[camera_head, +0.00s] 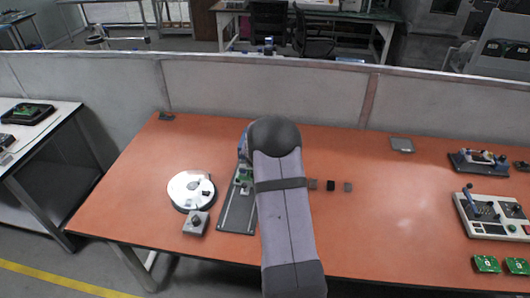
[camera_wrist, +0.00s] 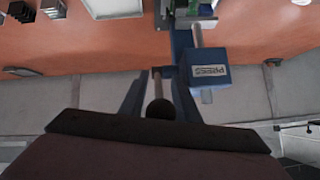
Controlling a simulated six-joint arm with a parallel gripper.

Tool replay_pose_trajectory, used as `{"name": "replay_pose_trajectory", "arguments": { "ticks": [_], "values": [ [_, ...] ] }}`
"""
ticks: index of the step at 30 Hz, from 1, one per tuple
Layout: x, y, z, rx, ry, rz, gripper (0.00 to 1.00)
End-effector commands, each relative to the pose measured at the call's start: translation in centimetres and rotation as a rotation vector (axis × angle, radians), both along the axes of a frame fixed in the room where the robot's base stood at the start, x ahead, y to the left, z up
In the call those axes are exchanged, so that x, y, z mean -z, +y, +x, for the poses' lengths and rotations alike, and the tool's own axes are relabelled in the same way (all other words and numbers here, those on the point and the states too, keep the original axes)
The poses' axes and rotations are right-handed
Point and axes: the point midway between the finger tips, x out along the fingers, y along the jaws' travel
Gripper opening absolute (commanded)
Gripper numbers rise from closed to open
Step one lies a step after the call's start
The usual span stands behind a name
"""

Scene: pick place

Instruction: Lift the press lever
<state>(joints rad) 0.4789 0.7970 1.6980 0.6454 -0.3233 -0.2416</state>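The press (camera_wrist: 208,68) shows in the wrist view as a blue block with a white label, at the upper right, with a metal shaft through it. The press lever (camera_wrist: 157,82) is a thin rod ending in a dark round knob (camera_wrist: 160,109). My gripper (camera_wrist: 159,78) has its two fingers apart, one on each side of the lever, with visible gaps to the rod. In the head view my arm covers most of the press; its grey base plate (camera_head: 237,212) shows left of the arm. The gripper fingers are hidden there.
A round white dish (camera_head: 184,187) and a small grey box with a knob (camera_head: 196,223) stand left of the press. Several small dark blocks (camera_head: 331,186) lie right of my arm. A control panel (camera_head: 490,216) and green boards (camera_head: 487,264) are at far right. A low partition wall (camera_head: 270,88) runs behind the table.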

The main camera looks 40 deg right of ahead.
Motion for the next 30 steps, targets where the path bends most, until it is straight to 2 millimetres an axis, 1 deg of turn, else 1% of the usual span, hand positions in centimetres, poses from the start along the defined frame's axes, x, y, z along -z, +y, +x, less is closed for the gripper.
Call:
{"name": "replay_pose_trajectory", "arguments": {
  "ticks": [7,14,20,30],
  "values": [
    [0.4,0.1,-0.2,-0.001,0.008,0.006,0.29],
    [0.2,0.5,-0.5,-0.001,0.009,0.008,0.29],
    [-0.9,1.4,-1.6,-0.002,0.009,0.007,0.29],
    [-3.4,3.4,-3.8,-0.001,0.005,0.006,0.29]
  ]
}}
